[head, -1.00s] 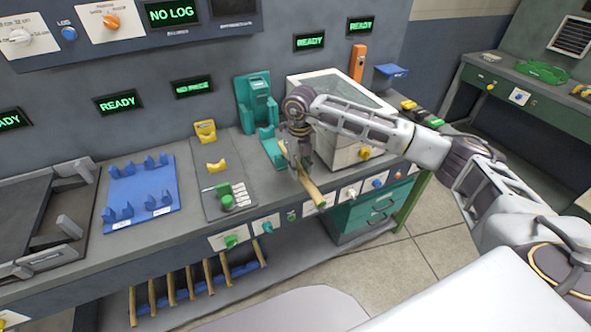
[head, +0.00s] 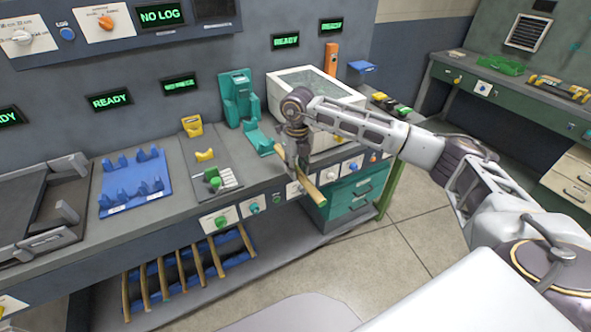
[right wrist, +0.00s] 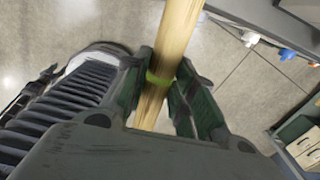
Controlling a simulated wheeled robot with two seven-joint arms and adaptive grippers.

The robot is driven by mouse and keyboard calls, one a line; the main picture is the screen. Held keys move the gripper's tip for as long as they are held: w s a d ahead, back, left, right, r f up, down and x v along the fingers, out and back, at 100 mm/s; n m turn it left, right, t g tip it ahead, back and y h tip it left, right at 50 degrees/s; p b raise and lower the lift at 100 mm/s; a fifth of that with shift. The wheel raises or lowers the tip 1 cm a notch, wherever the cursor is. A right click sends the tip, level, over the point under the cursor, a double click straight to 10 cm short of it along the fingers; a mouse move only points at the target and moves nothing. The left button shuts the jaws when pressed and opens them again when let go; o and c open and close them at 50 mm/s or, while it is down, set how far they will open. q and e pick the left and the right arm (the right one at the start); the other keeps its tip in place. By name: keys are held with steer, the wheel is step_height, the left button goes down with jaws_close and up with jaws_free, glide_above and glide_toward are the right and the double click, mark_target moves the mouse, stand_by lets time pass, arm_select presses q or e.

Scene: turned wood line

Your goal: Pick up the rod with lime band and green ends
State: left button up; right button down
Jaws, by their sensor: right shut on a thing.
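My right gripper (head: 299,160) is shut on a pale wooden rod (head: 314,190) at the front edge of the bench. In the right wrist view the rod (right wrist: 176,45) runs up between the two fingers (right wrist: 161,83), and a lime band (right wrist: 160,79) shows on it between them. In the head view the rod slants, with its lower end out over the front of the bench and a green tip there. The other end is too small to tell its colour. My left gripper is not in view.
Several similar rods (head: 197,261) lie on a blue rack under the bench. A blue cradle (head: 135,185), a green fixture (head: 237,98) and a white box (head: 316,88) with a glass top stand on the bench. Teal drawers (head: 352,196) are below. Open floor lies to the right.

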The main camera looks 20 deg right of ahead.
steer(key=shift+n, duration=0.5)
stand_by(0.6)
